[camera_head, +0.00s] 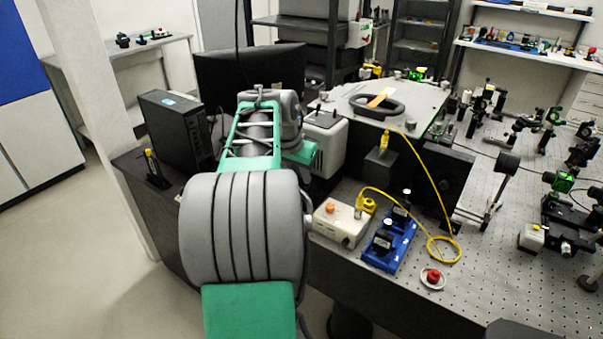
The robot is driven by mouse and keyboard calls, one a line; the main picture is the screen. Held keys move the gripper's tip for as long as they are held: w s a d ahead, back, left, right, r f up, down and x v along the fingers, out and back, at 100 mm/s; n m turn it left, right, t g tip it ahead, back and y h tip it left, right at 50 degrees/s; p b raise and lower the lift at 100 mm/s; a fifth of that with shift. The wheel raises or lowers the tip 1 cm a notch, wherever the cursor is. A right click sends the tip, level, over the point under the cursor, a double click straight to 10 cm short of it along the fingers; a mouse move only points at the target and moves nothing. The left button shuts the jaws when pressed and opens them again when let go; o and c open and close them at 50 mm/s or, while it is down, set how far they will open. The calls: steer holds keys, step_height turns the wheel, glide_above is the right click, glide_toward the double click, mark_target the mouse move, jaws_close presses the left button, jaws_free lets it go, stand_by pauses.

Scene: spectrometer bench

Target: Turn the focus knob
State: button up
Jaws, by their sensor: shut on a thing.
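My grey and green arm reaches forward over the bench's left part, and its far end is beside a pale grey instrument housing (331,150). My gripper is not visible; the arm's own links hide the area at its end. I cannot make out with certainty which part is the focus knob. Small dark knobs (322,115) show on top of the pale housing. Any knob on the side facing the arm is hidden behind it.
A black computer tower (178,128) and a dark monitor (245,75) stand close to the arm. A white box (340,222), a blue device (388,242) and a yellow cable (436,190) lie to the right. The perforated optical table (500,265) carries several optics mounts.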

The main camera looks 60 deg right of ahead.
jaws_close()
